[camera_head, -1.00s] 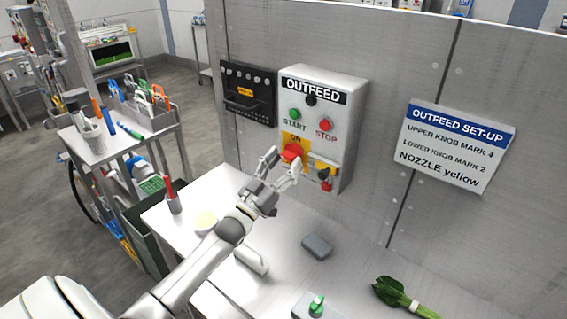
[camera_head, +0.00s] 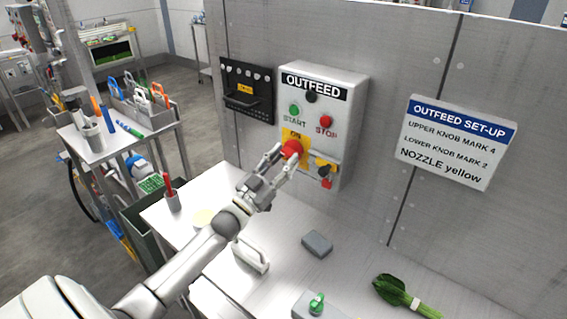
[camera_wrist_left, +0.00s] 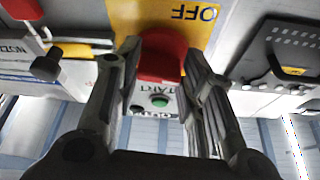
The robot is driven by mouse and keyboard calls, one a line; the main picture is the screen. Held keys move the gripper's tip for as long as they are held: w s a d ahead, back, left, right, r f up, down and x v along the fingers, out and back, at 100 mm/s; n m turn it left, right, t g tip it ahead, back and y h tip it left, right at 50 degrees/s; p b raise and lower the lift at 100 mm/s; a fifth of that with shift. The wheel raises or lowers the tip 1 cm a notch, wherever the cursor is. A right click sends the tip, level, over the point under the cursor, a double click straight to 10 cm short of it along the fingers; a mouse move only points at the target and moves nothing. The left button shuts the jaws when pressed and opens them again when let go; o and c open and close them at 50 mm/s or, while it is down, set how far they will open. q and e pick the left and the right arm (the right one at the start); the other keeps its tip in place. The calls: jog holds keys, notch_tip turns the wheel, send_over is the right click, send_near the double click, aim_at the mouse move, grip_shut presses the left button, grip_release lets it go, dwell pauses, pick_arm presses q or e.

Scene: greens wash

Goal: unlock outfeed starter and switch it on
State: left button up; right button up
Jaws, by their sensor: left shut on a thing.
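The outfeed starter (camera_head: 351,94) is a light grey box on the metal wall, with a green START button (camera_head: 294,109) and a red STOP button (camera_head: 326,122). Its red rotary knob (camera_head: 292,149) sits on a yellow plate; "ON" shows above it in the head view. In the wrist view the red knob (camera_wrist_left: 160,57) lies between the fingers of my left gripper (camera_head: 279,158), which is shut on it. The plate reads "OFF" upside down there. A black-and-red padlock-like piece with a yellow tag (camera_head: 326,169) hangs right of the knob. My right gripper is out of view.
A black panel (camera_head: 247,92) hangs left of the starter. A set-up sign (camera_head: 457,142) is on the wall at right. A grey block (camera_head: 317,244), a white handled tool (camera_head: 251,254) and bundled greens (camera_head: 404,295) lie on the bench below. A red-handled item stands in a cup (camera_head: 172,201).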

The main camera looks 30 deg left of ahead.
pick_arm(q)
jog(key=m+h, duration=0.1)
jog(key=m, duration=0.1)
jog(key=m+g+h+b, duration=0.1)
jog(key=m, duration=0.1)
jog(key=m+h, duration=0.1)
jog(key=m, duration=0.1)
jog(key=shift+a+m, duration=0.25)
jog(key=shift+m, duration=0.05)
jog(key=m+g, duration=0.1)
jog(key=m, duration=0.2)
jog(key=m+g+h, duration=0.1)
jog(key=m, duration=0.2)
jog(key=r+m+g+h, duration=0.1)
jog(key=m, duration=0.2)
jog(key=shift+a+m+g, duration=0.2)
jog(key=shift+m+g, duration=0.1)
jog(key=shift+g, duration=0.1)
jog(key=shift+r+m+g, duration=0.1)
jog(key=shift+m+g, duration=0.5)
jog(key=shift+m, duration=1.1)
jog(key=shift+c, duration=0.2)
jog(key=shift+o, duration=0.2)
jog(key=shift+p, duration=0.3)
jog(key=o, duration=1)
jog(key=shift+s+a, duration=0.1)
jog(key=shift+s, duration=0.05)
